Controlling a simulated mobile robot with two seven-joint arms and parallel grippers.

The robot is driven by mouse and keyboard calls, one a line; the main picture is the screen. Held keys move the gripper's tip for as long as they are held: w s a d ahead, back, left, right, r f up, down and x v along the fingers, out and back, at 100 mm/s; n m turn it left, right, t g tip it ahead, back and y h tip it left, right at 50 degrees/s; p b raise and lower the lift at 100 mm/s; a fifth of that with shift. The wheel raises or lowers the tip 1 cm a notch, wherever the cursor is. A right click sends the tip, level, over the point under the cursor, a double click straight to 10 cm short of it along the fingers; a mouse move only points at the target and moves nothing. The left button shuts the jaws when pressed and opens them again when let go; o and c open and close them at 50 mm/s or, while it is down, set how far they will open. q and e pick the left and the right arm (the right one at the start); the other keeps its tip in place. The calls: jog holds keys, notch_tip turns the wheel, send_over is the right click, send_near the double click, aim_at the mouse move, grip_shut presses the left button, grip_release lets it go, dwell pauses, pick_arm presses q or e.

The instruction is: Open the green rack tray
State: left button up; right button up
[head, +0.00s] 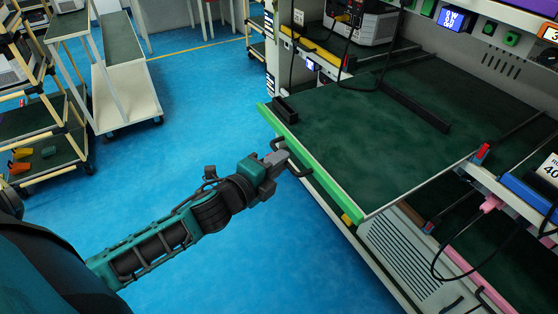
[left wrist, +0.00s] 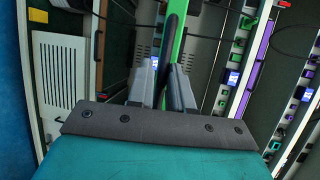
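The green rack tray (head: 310,168) has a bright green front edge and a dark green surface. It stands pulled well out of the rack over the blue floor in the head view. Its black handle (head: 297,160) sits at the middle of the green edge. My left gripper (head: 277,157) is at this handle. In the left wrist view, the two grey fingers of my left gripper (left wrist: 162,88) lie on either side of the dark handle bar (left wrist: 170,45), closed on it, beside the green edge (left wrist: 186,38). My right gripper is not in view.
A grey device (head: 362,22) stands on the rack behind the tray. A black bar (head: 415,105) lies across the tray's surface. Cables hang at the right near a blue box (head: 525,190). A shelf cart (head: 45,150) stands at the left. The blue floor (head: 200,95) between is clear.

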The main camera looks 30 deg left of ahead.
pick_arm(q)
jog(key=shift+o, duration=1.4)
jog(key=v, duration=1.3)
jog(key=shift+f, duration=0.1)
